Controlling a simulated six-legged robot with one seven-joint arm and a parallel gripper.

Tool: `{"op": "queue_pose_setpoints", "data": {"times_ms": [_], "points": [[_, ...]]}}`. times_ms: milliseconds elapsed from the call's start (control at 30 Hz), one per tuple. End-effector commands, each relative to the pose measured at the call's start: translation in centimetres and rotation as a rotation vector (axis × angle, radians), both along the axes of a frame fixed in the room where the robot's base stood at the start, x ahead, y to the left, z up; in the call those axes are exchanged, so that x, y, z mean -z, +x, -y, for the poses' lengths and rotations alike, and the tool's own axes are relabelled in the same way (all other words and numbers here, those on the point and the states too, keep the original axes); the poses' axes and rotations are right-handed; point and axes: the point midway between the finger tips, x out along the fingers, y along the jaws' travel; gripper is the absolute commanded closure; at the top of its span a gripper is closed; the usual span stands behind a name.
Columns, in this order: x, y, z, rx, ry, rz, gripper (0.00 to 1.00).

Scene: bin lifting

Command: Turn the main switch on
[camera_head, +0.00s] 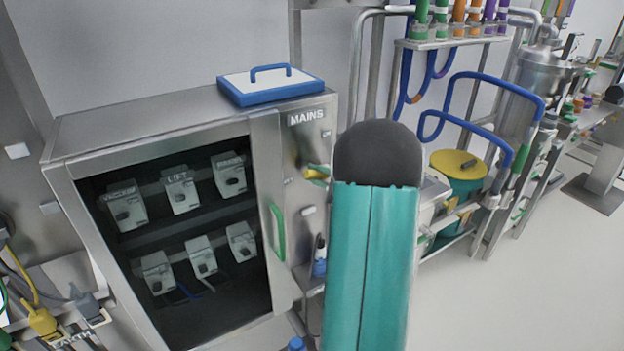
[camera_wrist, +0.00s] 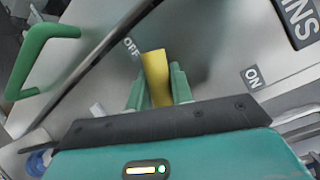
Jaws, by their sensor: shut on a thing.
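The main switch has a yellow handle (camera_wrist: 154,68) on the grey panel of the MAINS cabinet. In the wrist view my gripper (camera_wrist: 158,82) has one green finger on each side of the handle and is shut on it. The OFF label (camera_wrist: 131,47) lies close to the handle's upper left, and the ON label (camera_wrist: 252,77) lies farther to the right. The handle sits nearer OFF than ON. In the head view a small yellow part (camera_head: 312,175) shows beside my teal arm, which hides most of the gripper.
The MAINS cabinet (camera_head: 150,130) has a dark window with several switch boxes and a green door handle (camera_head: 277,232). A blue-rimmed lid (camera_head: 270,85) lies on top. A rack with coloured tubes and a yellow-topped teal drum (camera_head: 458,165) stand right. Open floor lies at the lower right.

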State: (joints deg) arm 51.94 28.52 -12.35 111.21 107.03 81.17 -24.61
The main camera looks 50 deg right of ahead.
Motion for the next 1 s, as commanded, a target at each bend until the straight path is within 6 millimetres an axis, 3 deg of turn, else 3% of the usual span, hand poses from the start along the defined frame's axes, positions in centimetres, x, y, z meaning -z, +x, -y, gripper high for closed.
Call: {"op": "queue_pose_setpoints", "data": {"times_ms": [267,1000], "points": [[-0.8,-0.2,1.1,-0.004,0.128,0.042,1.0],[-3.5,-1.1,4.3,0.0,0.798,0.239,1.0]]}}
